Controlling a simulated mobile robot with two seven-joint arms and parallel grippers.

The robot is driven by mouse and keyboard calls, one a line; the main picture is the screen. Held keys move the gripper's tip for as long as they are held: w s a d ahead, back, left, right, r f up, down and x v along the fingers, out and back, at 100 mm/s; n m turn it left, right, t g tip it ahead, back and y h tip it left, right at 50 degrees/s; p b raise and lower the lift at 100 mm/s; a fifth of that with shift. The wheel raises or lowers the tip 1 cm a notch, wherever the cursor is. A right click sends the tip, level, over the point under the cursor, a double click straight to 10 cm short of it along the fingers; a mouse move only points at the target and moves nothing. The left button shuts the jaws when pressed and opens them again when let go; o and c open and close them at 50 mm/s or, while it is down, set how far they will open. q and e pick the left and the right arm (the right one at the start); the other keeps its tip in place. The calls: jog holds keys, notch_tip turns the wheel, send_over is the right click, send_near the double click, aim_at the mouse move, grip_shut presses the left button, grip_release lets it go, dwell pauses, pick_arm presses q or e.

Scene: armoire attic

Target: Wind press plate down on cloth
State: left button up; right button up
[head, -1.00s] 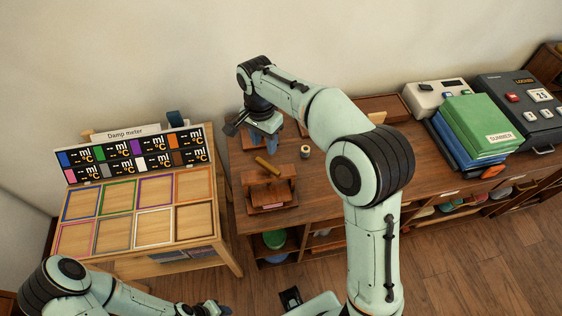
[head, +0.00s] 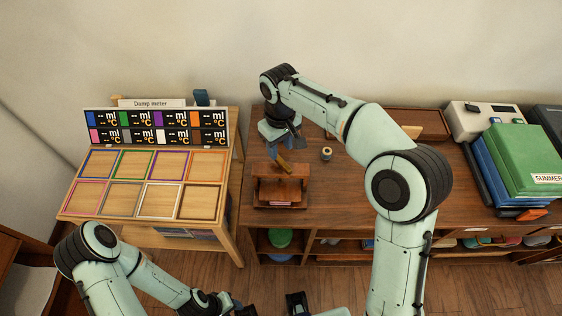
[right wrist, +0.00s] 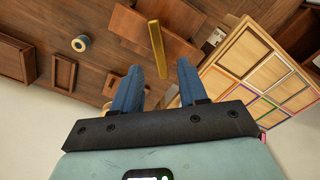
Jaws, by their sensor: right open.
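The wooden press (head: 262,192) stands on the brown bench, with a yellow brass handle bar (head: 286,169) on top. A pale pink strip shows low in its front; I cannot tell whether it is the cloth. The press plate is hidden under the top. My right gripper (head: 282,154) is right above the handle, fingers pointing down. In the right wrist view its blue fingers (right wrist: 158,68) are open, with the near end of the bar (right wrist: 156,42) between them, not clasped. My left gripper (head: 225,303) is low at the bottom edge, its jaws unclear.
A small spool (head: 327,154) stands right of the press. A Damp meter board (head: 155,128) with coloured square frames is on the left table. Green and blue binders (head: 525,160) lie at the far right. The bench between spool and binders is partly behind my right arm.

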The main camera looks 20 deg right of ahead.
aim_at(281, 160)
notch_tip(281, 160, down, 8)
jog(key=shift+r+b, duration=0.25)
jog(key=shift+b, duration=0.1)
grip_shut()
